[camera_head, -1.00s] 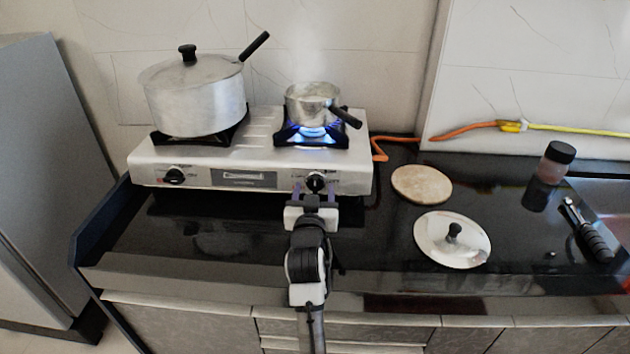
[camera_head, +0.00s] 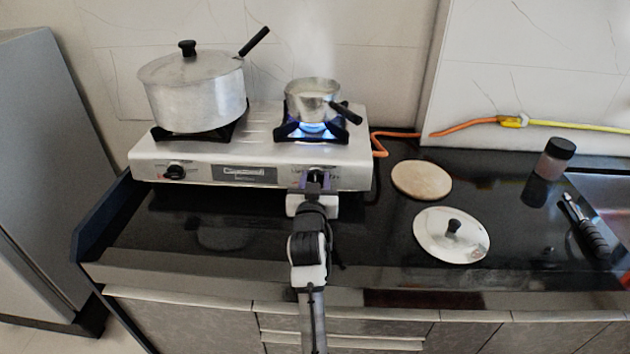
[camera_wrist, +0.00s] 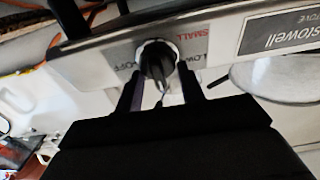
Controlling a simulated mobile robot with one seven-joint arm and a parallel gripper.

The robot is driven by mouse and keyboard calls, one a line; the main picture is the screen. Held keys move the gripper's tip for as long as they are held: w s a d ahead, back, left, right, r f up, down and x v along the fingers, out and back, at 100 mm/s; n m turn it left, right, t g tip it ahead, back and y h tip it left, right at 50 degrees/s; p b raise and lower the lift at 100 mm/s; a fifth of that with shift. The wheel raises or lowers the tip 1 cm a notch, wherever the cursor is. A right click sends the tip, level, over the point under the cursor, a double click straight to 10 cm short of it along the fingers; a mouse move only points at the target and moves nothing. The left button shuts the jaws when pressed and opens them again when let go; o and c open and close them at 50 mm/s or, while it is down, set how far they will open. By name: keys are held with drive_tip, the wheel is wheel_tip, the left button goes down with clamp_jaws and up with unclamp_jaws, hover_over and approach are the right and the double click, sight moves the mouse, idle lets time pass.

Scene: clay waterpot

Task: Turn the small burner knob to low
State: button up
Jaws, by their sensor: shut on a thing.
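The small burner knob (camera_wrist: 158,62) is black with a pale ring and sits on the stove's front panel, with red "SMALL" lettering and "LOW" and "OFF" marks around it in the wrist view. My gripper (camera_wrist: 160,75) has one finger on each side of the knob and is shut on it. In the head view my gripper (camera_head: 316,180) covers most of the knob. A blue flame (camera_head: 312,128) burns at the right burner, under a small open pot (camera_head: 310,100) with a black handle.
A large lidded pot (camera_head: 195,95) stands on the left burner of the silver stove (camera_head: 250,150). A second knob (camera_head: 175,172) is at the panel's left. A wooden disc (camera_head: 421,180), a metal lid (camera_head: 450,236) and a jar (camera_head: 555,160) are on the counter at right.

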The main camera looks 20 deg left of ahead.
drive_tip(key=shift+n+p, duration=0.3)
drive_tip(key=shift+n, duration=0.1)
drive_tip(key=shift+r+n+y+p, duration=0.1)
drive_tip(key=shift+n+y+p, duration=0.45)
drive_tip(key=shift+n, duration=0.65)
drive_tip(key=n+g+p, duration=0.1)
drive_tip(key=n, duration=0.3)
drive_tip(key=shift+a+y, duration=0.1)
drive_tip(key=shift+y, duration=0.15)
drive_tip(key=n, duration=0.4)
drive_tip(key=shift+s+a+f+g+y, duration=0.1)
drive_tip(key=shift+f+g+y, duration=0.2)
drive_tip(key=shift+g, duration=0.1)
drive_tip(key=shift+a+n+g+b, duration=0.1)
drive_tip(key=shift+n+g+b, duration=0.45)
drive_tip(key=shift+n, duration=1.95)
drive_tip(key=shift+f, duration=0.1)
drive_tip(key=o, duration=1)
drive_tip(key=shift+c, duration=0.2)
drive_tip(key=shift+s, duration=0.15)
